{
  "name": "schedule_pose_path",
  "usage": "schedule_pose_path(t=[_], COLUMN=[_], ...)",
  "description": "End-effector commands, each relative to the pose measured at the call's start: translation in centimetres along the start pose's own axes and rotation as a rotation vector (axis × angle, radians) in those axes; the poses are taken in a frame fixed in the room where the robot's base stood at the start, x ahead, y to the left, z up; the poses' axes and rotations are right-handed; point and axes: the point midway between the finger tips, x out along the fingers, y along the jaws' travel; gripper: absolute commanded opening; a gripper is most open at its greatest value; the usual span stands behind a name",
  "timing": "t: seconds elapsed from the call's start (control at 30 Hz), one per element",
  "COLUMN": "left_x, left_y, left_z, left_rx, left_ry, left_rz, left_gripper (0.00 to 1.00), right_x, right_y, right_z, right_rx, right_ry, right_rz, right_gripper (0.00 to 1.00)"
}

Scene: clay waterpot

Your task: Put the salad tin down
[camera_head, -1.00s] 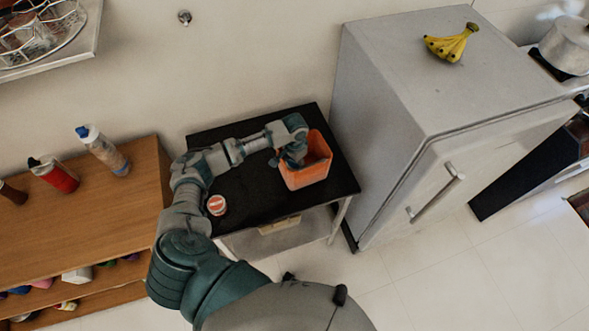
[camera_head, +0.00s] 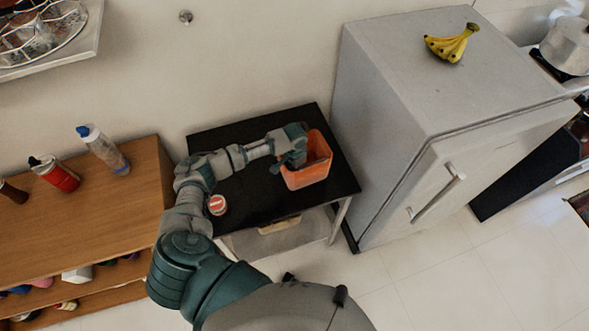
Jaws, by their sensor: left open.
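A small tin with a red and white lid (camera_head: 217,204) stands on the black tabletop (camera_head: 258,190), near its left front edge. I cannot read its label, so I cannot tell if it is the salad tin. My left gripper (camera_head: 297,163) is at the left side of an orange open-topped container (camera_head: 308,177) on the same table, with its fingers at or over the rim. It is open. The fingertips and the inside of the container are largely hidden, and I see no tin there. My right gripper is out of view.
A grey fridge (camera_head: 400,120) stands close on the right, with bananas (camera_head: 452,44) on top. A wooden shelf (camera_head: 90,205) with a red bottle (camera_head: 58,177) and a clear bottle (camera_head: 107,155) stands left. The tabletop's front middle is clear.

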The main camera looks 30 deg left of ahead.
Motion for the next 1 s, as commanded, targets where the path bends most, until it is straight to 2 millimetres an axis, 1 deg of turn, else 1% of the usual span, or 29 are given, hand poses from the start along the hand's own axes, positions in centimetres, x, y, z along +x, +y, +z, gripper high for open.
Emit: schedule_pose_path(t=[0.07,0.17,0.27,0.5,0.63,0.8,1.0], left_x=[-0.1,-1.1,-2.8,-8.3,-10.5,-11.9,-12.1], left_y=[-0.1,-0.1,-0.1,-0.1,-0.1,-0.1,-0.1], left_z=[0.0,0.0,0.0,-0.1,-0.1,0.0,0.0], left_rx=[-0.001,0.0,0.001,0.0,0.0,-0.002,-0.001], left_ry=[0.0,0.003,0.004,0.004,0.002,0.001,0.001], left_rz=[0.001,0.001,0.0,0.0,0.0,0.0,0.001], left_gripper=[0.94,0.94,0.94,0.94,0.94,0.94,0.94], right_x=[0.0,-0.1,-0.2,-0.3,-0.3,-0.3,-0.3], right_y=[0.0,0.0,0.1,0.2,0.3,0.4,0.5], right_z=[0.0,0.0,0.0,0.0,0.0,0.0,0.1], right_rx=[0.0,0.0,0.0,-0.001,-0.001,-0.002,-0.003], right_ry=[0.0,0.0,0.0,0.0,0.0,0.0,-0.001], right_rz=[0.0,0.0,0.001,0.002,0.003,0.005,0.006], right_gripper=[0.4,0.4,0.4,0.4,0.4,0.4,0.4])
